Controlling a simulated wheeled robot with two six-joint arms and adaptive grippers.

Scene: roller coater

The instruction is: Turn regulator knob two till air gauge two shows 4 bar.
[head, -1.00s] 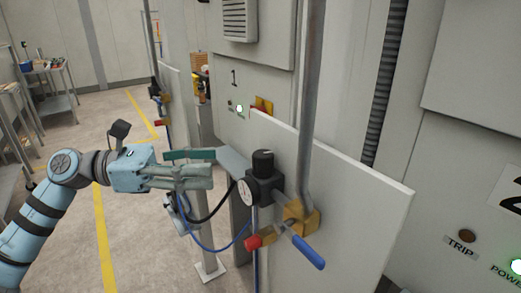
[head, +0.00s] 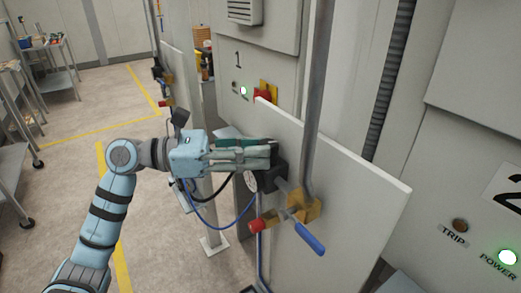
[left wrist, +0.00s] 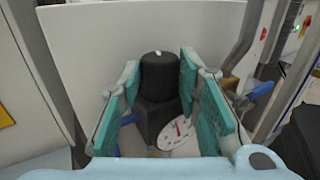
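The black regulator knob with a white mark on top shows in the left wrist view (left wrist: 160,75), upright on its black regulator body (head: 270,178). The white air gauge (left wrist: 178,136) with a red needle sits just below it; its numbers are too small to read. The gauge also shows edge-on in the head view (head: 251,181). My left gripper (head: 272,150) is open, with its teal fingers on either side of the knob. Gaps show between pads and knob, so it does not look gripped. The gripper hides the knob in the head view. My right gripper is not in view.
A brass valve (head: 300,208) with a blue lever (head: 308,238) and a red cap (head: 257,226) sits right beside the regulator. A grey vertical pipe (head: 317,100) and white panel (head: 355,185) stand close. A blue hose (head: 215,226) loops below my gripper.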

